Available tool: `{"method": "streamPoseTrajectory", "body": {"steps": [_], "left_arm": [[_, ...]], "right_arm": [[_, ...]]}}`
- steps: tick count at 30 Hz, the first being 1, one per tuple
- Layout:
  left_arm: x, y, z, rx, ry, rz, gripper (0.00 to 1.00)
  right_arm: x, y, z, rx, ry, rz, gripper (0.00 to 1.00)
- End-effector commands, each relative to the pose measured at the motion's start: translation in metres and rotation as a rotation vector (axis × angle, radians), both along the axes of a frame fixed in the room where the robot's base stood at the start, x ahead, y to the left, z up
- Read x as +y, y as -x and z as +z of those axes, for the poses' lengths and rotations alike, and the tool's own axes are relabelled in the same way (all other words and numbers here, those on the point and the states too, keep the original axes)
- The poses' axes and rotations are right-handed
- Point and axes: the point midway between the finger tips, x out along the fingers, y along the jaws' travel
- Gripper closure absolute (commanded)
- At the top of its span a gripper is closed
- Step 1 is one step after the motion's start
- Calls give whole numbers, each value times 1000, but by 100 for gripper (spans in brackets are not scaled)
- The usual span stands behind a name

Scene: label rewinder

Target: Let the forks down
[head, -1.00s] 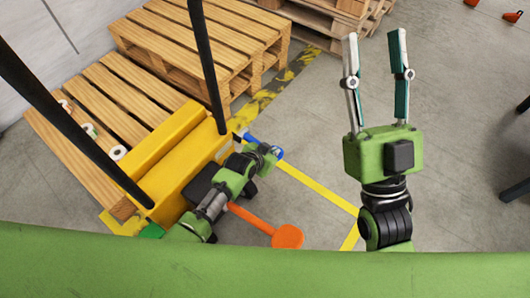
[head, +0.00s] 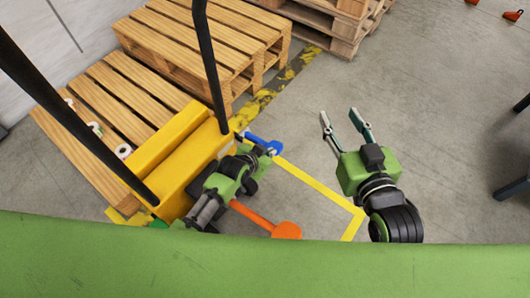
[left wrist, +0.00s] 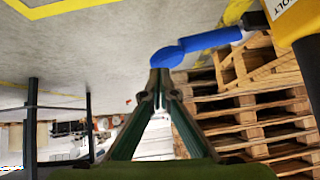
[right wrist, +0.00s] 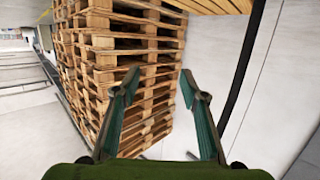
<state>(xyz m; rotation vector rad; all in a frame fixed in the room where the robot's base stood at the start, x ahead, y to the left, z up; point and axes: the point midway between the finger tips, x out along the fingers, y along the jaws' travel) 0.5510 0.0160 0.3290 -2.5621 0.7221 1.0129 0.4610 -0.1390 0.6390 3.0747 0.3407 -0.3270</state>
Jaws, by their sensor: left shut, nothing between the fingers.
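The yellow lifter (head: 190,160) stands at the left in the head view, with two black uprights. A blue lever with a round end (head: 277,146) sticks out of its right side, and an orange pedal (head: 286,230) sits lower. My left gripper (head: 266,151) is shut and empty, its tips close by the blue lever. In the left wrist view the blue lever (left wrist: 210,40) lies just beyond the shut fingertips (left wrist: 160,76); I cannot tell whether they touch. My right gripper (head: 340,116) is open and empty over bare floor, and shows in the right wrist view (right wrist: 160,76).
A wooden pallet (head: 108,103) with white rolls (head: 123,151) lies behind the lifter. Stacked pallets (head: 215,38) stand beyond. Yellow tape (head: 318,186) marks the floor.

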Motion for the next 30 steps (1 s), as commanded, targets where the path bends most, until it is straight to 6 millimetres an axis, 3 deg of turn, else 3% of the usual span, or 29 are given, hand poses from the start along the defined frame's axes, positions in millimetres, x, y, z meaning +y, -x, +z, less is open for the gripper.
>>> {"method": "streamPoseTrajectory", "body": {"steps": [9, 15, 21, 30], "left_arm": [[8, 16, 20, -1, 0, -1, 100], [12, 25, 29, -1, 1, 0, 100], [14, 30, 34, -1, 1, 0, 100], [15, 31, 34, -1, 1, 0, 100]], "right_arm": [[-17, 32, -59, 303, 72, -21, 60], [-27, 57, -87, 464, 110, -32, 60], [-33, 74, -101, 554, 129, -38, 60], [-34, 78, -105, 574, 134, -39, 60]]}}
